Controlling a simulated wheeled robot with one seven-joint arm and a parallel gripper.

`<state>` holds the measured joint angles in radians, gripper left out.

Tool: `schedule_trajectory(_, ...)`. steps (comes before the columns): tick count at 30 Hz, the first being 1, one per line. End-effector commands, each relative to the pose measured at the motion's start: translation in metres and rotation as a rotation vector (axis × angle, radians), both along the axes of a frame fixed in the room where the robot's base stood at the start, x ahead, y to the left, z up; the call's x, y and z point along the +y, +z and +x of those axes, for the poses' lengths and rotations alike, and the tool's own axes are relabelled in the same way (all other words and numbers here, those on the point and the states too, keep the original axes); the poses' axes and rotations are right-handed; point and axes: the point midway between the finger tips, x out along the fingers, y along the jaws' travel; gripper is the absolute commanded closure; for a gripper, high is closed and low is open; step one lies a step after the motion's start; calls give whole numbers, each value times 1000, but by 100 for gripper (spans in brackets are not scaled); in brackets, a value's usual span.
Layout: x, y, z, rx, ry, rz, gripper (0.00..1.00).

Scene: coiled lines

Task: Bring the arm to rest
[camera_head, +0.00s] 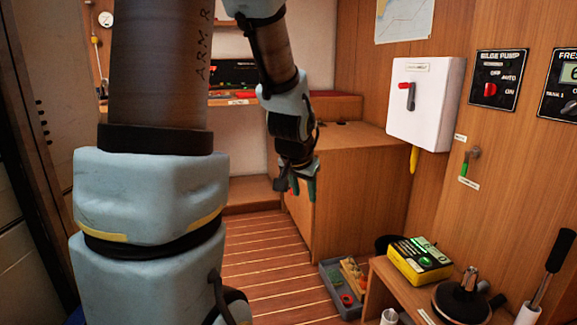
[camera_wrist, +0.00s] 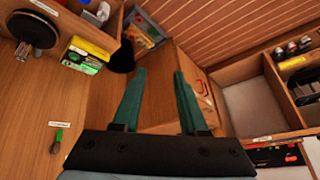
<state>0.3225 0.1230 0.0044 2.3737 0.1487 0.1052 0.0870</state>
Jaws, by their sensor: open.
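My gripper (camera_head: 296,188) hangs from my raised arm near the middle of the head view, in front of the wooden cabinet. It points downward. In the wrist view its two green fingers (camera_wrist: 158,95) stand apart with nothing between them. My large upper arm fills the left of the head view and hides part of the cabin behind it.
A white switch box (camera_head: 425,103) hangs on the right wall beside a bilge pump panel (camera_head: 498,80). Below are a yellow-and-black box (camera_head: 419,260) on a wooden shelf and a grey tray (camera_head: 343,288) of small items.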

Motion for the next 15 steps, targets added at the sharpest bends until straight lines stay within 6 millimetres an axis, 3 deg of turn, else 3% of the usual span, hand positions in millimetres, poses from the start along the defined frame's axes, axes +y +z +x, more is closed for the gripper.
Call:
schedule_trajectory(1,24,-8,-17,62,74,3,57)
schedule_trajectory(3,48,-19,-41,147,161,4,57)
schedule_trajectory(11,107,-43,-133,420,446,-15,57)
schedule_trajectory(12,106,-27,-132,421,444,-15,57)
schedule_trajectory(15,104,-6,-130,417,437,-14,57)
